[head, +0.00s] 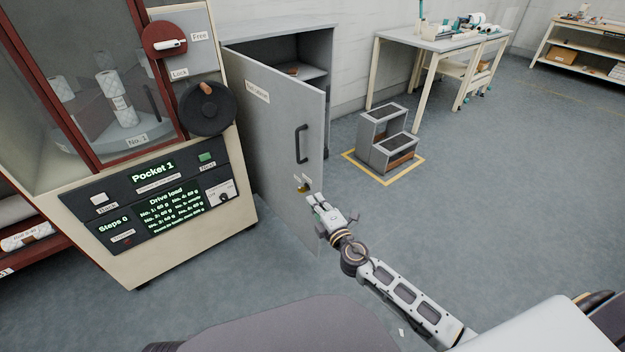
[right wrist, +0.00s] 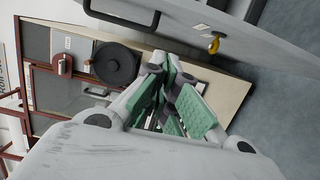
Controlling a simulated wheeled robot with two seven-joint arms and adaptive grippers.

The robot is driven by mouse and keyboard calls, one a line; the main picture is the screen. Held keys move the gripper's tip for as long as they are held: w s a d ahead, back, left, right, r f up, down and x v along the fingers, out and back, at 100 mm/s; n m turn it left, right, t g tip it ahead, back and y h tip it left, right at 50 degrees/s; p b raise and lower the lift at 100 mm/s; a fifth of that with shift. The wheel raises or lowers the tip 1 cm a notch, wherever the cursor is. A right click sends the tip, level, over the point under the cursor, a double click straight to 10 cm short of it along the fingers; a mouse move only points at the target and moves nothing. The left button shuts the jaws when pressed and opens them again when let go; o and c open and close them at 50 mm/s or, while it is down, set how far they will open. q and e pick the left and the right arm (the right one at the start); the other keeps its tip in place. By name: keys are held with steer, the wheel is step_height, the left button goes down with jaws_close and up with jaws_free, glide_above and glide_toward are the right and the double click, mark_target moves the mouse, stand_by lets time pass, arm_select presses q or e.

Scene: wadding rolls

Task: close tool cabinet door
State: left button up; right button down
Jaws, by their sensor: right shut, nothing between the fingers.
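The tool cabinet (head: 277,33) is grey and stands behind the machine. Its door (head: 277,140) is swung wide open toward me, with a label, a dark bar handle (head: 301,144) and a brass key or lock (head: 303,188) low on its face. My right gripper (head: 316,201) is shut and empty beside the door's free edge, below the handle; I cannot tell whether it touches the door. In the right wrist view the shut green-padded fingers (right wrist: 175,95) show, with the handle (right wrist: 122,12) and the brass key (right wrist: 214,45) above them. My left gripper is out of view.
A cream machine (head: 160,240) with a screen panel and black knob (head: 207,108) stands left of the door. A grey step stool (head: 386,140) sits in a yellow floor outline to the right. Workbenches (head: 440,42) stand behind.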

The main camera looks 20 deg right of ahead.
mark_target(313, 177)
steer(key=shift+w, duration=0.1)
steer(key=shift+w+d, duration=0.4)
steer(key=shift+w, duration=1.45)
steer(key=shift+w+d, duration=0.35)
steer(key=shift+w, duration=1.55)
steer(key=shift+w+d, duration=0.4)
steer(key=shift+w, duration=1.45)
steer(key=shift+d+b, duration=0.1)
steer(key=shift+b, duration=0.2)
